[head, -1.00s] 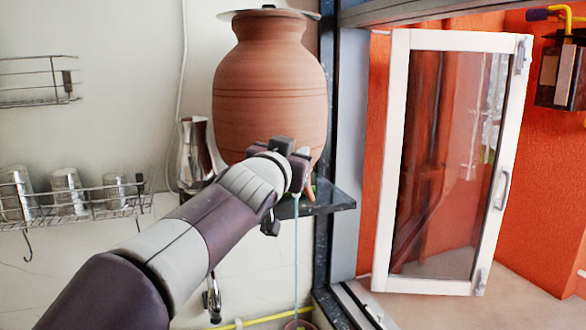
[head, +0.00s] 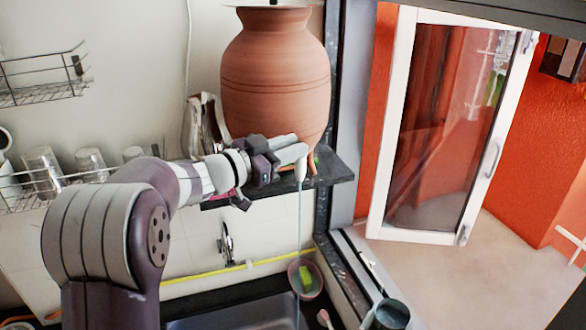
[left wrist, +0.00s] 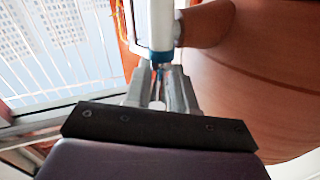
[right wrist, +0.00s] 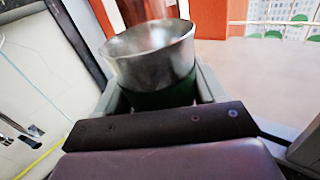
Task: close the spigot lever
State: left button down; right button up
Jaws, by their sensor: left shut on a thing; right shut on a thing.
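The clay waterpot (head: 275,80) stands on a dark shelf (head: 335,168) by the window frame. A thin pale stream (head: 299,215) runs down from below the spigot. In the left wrist view the spigot (left wrist: 163,25) is a white tube with a blue ring, joined to the pot's clay side. My left gripper (head: 280,160) is at the pot's lower front; its fingers (left wrist: 160,88) are shut on a small part just below the blue ring, apparently the lever, mostly hidden. My right gripper (right wrist: 158,98) is shut around a metal cup (right wrist: 150,50), whose inside is unclear.
A small bowl (head: 305,278) with a yellow-green thing in it is below the stream, beside the sink (head: 235,315). A metal jug (head: 207,115) stands left of the pot. Wire racks with tumblers (head: 90,162) hang at left. A white-framed window (head: 455,130) stands open at right.

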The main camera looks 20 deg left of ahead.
pick_arm(q)
jog(key=shift+w+a+m+g+h, duration=0.2)
jog(key=shift+m+g+h, duration=0.75)
jog(key=shift+g+h, duration=0.1)
jog(key=shift+w+a+m+g+h, duration=0.15)
jog(key=shift+w+m+g+h, duration=0.05)
jog(key=shift+m+g+h, duration=0.8)
pick_arm(e)
jog(key=shift+r, duration=0.15)
pick_arm(q)
jog(key=shift+g, duration=0.25)
jog(key=c, duration=1.1)
grip_release()
jog(key=shift+c, duration=0.2)
jog(key=shift+w, duration=0.15)
pick_arm(e)
jog(key=shift+w, duration=0.1)
